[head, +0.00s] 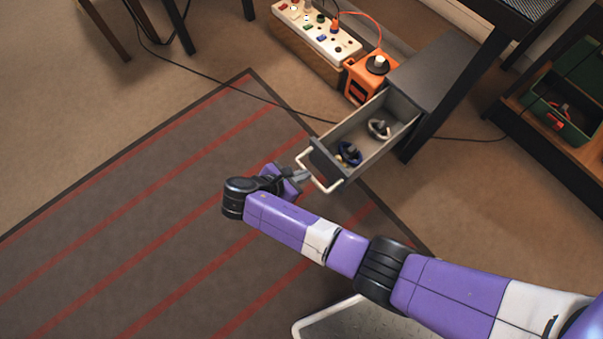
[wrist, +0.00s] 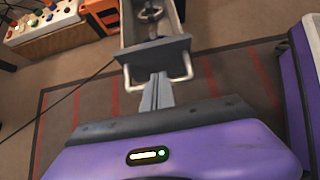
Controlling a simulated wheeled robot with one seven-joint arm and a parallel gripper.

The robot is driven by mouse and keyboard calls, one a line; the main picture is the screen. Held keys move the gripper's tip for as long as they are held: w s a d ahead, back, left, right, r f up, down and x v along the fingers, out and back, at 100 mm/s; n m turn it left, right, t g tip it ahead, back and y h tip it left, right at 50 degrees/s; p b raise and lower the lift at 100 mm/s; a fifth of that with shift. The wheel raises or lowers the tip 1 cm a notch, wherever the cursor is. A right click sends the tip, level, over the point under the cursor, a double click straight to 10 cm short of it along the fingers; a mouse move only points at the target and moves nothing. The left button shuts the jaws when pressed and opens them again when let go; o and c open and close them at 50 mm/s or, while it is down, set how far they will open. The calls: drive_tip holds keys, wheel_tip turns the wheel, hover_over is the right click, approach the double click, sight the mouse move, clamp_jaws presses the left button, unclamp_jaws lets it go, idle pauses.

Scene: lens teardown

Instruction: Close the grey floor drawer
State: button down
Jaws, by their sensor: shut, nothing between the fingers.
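The grey floor drawer (head: 326,164) is pulled out of its grey cabinet (head: 432,72) near the floor. A pale bar handle (head: 318,184) runs across its front. Inside lie a blue ring-shaped part (head: 348,153) and a light grey one (head: 379,128). My gripper (head: 304,175) is shut and empty, its fingertips at the drawer's front by the handle. In the wrist view the shut fingers (wrist: 158,82) point at the drawer front (wrist: 154,52), between the two ends of the handle (wrist: 188,68). I cannot tell whether they touch it.
An orange box (head: 367,80) and a white panel with several knobs (head: 318,32) stand beside the drawer. A black cable (head: 262,97) crosses the floor. A wooden shelf with a green bin (head: 562,112) is at the right. The striped rug (head: 150,220) before the drawer is clear.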

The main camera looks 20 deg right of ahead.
sight(331, 161)
drive_tip(key=b+x, duration=0.3)
drive_tip(key=x, duration=0.4)
drive_tip(key=shift+s+f, duration=0.1)
drive_tip(key=shift+f, duration=0.15)
drive_tip(key=shift+w+d+r, duration=0.1)
drive_tip(key=shift+w+d, duration=0.1)
drive_tip(key=shift+d, duration=0.35)
drive_tip(key=shift+w+d+r, duration=0.15)
drive_tip(key=shift+w+d, duration=0.05)
drive_tip(key=shift+d, duration=0.4)
drive_tip(key=shift+w+d+r, duration=0.1)
drive_tip(key=shift+w+d, duration=0.1)
drive_tip(key=shift+d, duration=0.35)
drive_tip(key=shift+d, duration=0.1)
drive_tip(key=shift+w+d+r, duration=0.1)
drive_tip(key=shift+w+d, duration=0.05)
drive_tip(key=shift+d, duration=0.15)
drive_tip(key=w+d, duration=0.3)
drive_tip(key=d, duration=0.7)
drive_tip(key=w+d, duration=0.3)
drive_tip(key=d, duration=0.7)
drive_tip(key=w+d, duration=0.4)
drive_tip(key=d, duration=0.6)
drive_tip(key=shift+d+b, duration=0.35)
drive_tip(key=shift+b, duration=0.1)
